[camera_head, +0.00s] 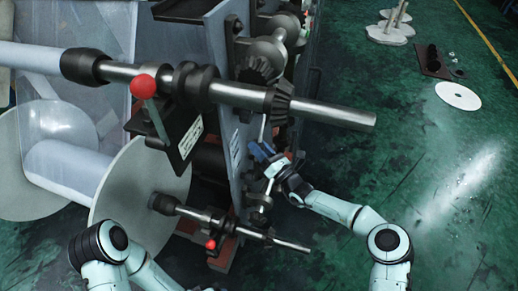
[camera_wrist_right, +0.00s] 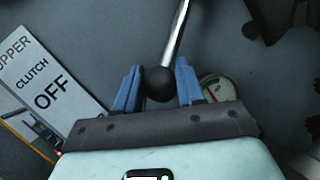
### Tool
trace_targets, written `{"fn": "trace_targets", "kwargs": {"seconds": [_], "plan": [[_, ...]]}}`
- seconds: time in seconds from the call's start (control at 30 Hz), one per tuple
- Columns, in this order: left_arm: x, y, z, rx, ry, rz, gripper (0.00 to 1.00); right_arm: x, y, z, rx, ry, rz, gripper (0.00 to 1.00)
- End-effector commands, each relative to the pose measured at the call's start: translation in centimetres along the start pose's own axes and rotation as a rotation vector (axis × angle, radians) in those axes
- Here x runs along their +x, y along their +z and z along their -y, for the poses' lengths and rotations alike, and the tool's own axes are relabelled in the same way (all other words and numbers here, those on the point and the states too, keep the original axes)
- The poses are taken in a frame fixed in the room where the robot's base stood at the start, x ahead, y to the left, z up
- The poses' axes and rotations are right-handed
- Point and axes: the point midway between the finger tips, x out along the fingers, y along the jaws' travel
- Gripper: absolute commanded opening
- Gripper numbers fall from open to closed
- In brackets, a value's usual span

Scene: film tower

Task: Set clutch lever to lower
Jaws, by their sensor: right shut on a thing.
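The clutch lever in the right wrist view is a shiny metal rod (camera_wrist_right: 177,35) with a black ball knob (camera_wrist_right: 159,84). My right gripper (camera_wrist_right: 157,86) has its blue fingers shut on the knob, one on each side. In the head view my right gripper (camera_head: 262,152) is at the side of the machine's grey panel, below the upper roller shaft; the knob is hidden there by the fingers. A white label (camera_wrist_right: 45,80) reading "UPPER CLUTCH OFF" is left of the knob. My left arm shows at the lower left, but its gripper is out of view.
The upper shaft (camera_head: 325,114) and lower shaft (camera_head: 290,245) stick out to the right above and below my right gripper. A red-knobbed lever (camera_head: 144,87) stands at the left. A round gauge (camera_wrist_right: 217,88) is beside the knob. The green floor at right is mostly clear.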

Motion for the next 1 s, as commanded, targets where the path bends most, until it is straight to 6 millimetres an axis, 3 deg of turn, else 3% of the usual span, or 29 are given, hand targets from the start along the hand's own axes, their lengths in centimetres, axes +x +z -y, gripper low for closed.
{"fn": "trace_targets", "kwargs": {"seconds": [0.03,0.37,0.4,0.43,0.77,1.0], "plan": [[0.1,-0.1,0.0,0.0,0.0,-0.004,0.92,0.1,0.7,0.2,-0.017,0.0,0.016,0.0],[0.1,-0.2,0.0,0.0,0.0,-0.006,0.92,0.1,0.8,0.3,-0.021,0.0,0.017,0.0],[0.1,-0.2,0.0,0.0,0.0,-0.005,0.92,0.0,0.8,0.3,-0.021,0.0,0.017,0.41],[0.1,-0.2,0.0,0.0,0.0,-0.005,0.92,0.0,0.8,0.3,-0.021,0.0,0.016,0.47],[0.0,0.0,0.0,0.0,0.0,-0.001,0.92,-0.3,0.4,0.3,-0.014,-0.002,0.008,0.47],[-1.5,1.6,-0.5,0.004,0.004,0.048,0.92,-4.0,0.5,0.2,-0.013,-0.003,0.007,0.47]]}}
